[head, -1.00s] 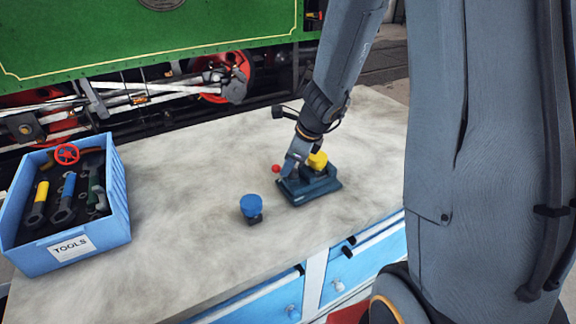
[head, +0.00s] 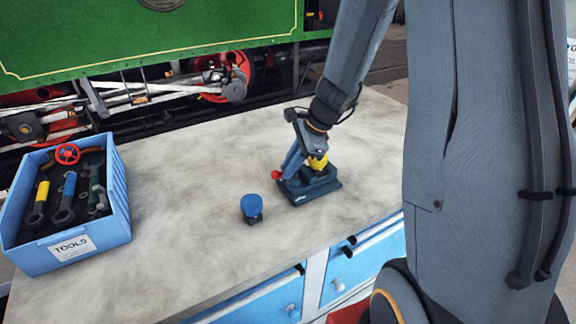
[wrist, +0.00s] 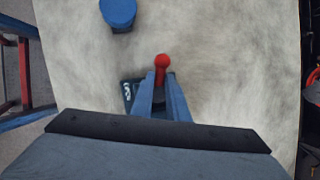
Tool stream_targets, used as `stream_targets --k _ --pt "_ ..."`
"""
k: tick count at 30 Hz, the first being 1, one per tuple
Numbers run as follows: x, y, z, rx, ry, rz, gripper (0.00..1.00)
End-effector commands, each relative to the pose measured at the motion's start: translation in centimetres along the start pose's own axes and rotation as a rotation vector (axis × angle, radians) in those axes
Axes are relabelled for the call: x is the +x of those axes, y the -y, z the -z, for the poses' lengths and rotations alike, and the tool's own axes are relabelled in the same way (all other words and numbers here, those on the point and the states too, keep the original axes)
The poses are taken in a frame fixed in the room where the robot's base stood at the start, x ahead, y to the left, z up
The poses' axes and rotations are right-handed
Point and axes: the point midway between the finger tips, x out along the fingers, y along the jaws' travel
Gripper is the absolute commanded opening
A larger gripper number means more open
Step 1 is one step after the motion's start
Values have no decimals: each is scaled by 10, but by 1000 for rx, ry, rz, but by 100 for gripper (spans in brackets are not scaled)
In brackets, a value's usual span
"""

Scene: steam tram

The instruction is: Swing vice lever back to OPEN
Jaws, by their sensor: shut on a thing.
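The vice (head: 318,188) is a dark blue-grey block on the workbench, with a yellow part (head: 318,161) held on it. Its lever ends in a red ball knob (head: 276,175) on the vice's left side. My gripper (head: 285,173) reaches down over the vice, with its fingertips at the knob. In the wrist view the red knob (wrist: 162,62) shows at the tips of my two fingers (wrist: 160,80), which are shut on the lever there. The fingers and palm hide most of the vice in that view, and the lever's shaft is hidden.
A blue cup-like piece on a dark foot (head: 252,207) stands left of the vice; its blue top also shows in the wrist view (wrist: 118,13). A blue TOOLS crate (head: 118,200) with tools stands at the bench's left. The bench between is clear.

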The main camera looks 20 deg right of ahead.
Motion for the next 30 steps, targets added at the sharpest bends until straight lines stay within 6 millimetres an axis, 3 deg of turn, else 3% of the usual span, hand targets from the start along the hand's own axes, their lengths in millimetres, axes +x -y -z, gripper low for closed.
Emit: stream_targets --k 30 --pt "-3 -10 12 -838 180 -355 0"
